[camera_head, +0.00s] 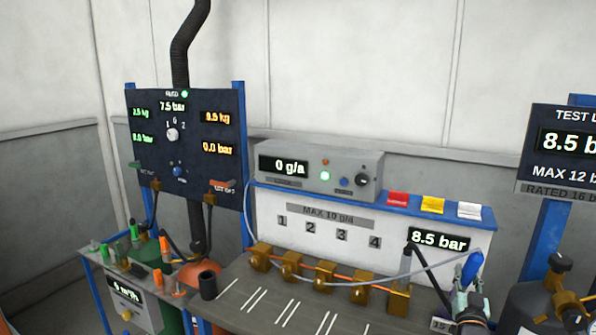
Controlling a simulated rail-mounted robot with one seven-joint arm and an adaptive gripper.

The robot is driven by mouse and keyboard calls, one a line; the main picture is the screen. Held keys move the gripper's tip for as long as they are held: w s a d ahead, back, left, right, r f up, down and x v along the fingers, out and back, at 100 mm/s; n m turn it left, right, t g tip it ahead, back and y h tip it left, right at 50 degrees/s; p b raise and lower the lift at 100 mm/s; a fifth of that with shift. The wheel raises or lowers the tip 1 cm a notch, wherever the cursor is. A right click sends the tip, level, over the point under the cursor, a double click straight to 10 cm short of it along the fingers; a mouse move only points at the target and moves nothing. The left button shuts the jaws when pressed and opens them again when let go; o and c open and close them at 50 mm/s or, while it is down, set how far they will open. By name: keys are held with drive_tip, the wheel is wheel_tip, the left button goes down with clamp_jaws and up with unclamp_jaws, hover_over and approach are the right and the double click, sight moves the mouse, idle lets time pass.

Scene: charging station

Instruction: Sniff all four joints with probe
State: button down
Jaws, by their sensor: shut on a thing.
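Several brass joints (325,274) stand in a row along a copper pipe on the grey bench, below a white panel (390,238) numbered 1 to 4. The leak detector (318,175) above reads 0 g/a and has a green light lit. My gripper (467,296) is at the lower right, shut on the blue-handled probe (471,268). A thin grey line runs from near the handle leftward in front of the joints. The probe's tip cannot be made out clearly. The probe is to the right of the rightmost brass block (398,300).
Red, yellow and white cards (432,205) lie on the blue ledge. A dark gauge board (185,150) stands at left above a cluttered cart (130,270). A dark cylinder (530,305) and test sign stand at right.

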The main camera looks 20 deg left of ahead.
sight(476, 271)
idle(0.3)
drive_tip(key=shift+s+d+r+p, duration=0.3)
drive_tip(key=shift+s+r, duration=0.3)
drive_tip(key=shift+r, duration=0.3)
drive_tip(key=shift+s+d+r+p, duration=0.25)
drive_tip(key=shift+s+r, duration=0.3)
drive_tip(key=shift+r, duration=0.3)
drive_tip(key=shift+s+d+f+b, duration=0.1)
drive_tip(key=shift+b, duration=0.35)
drive_tip(key=shift+s+d+r+b, duration=0.2)
drive_tip(key=shift+r+b, duration=0.25)
drive_tip(key=shift+b, duration=0.5)
drive_tip(key=shift+s+d+r+b, duration=0.1)
drive_tip(key=shift+s+r+b, duration=0.3)
drive_tip(key=shift+b, duration=0.5)
drive_tip(key=shift+w, duration=0.1)
